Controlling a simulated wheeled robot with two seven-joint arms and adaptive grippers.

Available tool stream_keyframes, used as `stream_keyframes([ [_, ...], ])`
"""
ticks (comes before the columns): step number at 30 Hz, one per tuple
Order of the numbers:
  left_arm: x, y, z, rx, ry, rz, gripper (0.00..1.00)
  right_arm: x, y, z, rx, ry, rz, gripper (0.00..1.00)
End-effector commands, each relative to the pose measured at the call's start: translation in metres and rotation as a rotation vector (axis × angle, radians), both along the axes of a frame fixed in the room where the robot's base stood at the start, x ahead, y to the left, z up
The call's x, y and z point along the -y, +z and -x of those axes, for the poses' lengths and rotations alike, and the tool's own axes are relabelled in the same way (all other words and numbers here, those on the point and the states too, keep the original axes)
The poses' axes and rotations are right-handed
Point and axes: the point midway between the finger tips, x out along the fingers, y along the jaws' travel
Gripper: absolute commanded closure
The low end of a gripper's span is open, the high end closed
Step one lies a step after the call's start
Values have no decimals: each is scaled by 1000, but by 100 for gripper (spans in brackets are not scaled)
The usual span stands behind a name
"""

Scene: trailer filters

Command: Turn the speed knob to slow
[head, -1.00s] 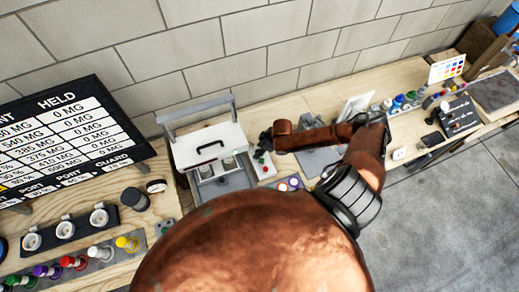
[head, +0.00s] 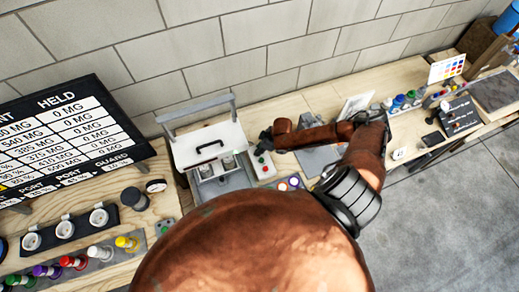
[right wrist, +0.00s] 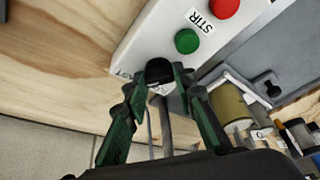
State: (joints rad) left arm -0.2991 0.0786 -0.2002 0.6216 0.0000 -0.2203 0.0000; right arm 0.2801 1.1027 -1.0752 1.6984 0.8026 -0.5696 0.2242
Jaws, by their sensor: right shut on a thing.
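A white control box (head: 263,166) stands on the bench beside the lidded grey station in the head view. In the right wrist view the box (right wrist: 150,40) carries a black knob (right wrist: 159,70), a green button (right wrist: 187,41) and a red button (right wrist: 224,7), with a STIR label beside the buttons. My right gripper (head: 265,139) is at the far end of this box. In the right wrist view its green fingers (right wrist: 158,82) are shut on the knob from both sides. The print beside the knob is partly hidden, and I cannot read the knob's setting. My left gripper is out of view.
The grey station (head: 208,148) with a raised white lid stands close left of the box. A black board (head: 62,140) and coloured bottles (head: 75,262) are at the left. My arm covers the front middle. A block wall (head: 240,50) rises behind the bench.

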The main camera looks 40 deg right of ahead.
Motion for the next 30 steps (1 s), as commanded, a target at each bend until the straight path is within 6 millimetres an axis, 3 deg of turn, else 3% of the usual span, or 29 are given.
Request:
stream_keyframes([
  [11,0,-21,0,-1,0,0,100,2,-2,-3,3,240,1,100],
  [30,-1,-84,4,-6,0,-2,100,1,-4,-5,1,846,-4,100],
])
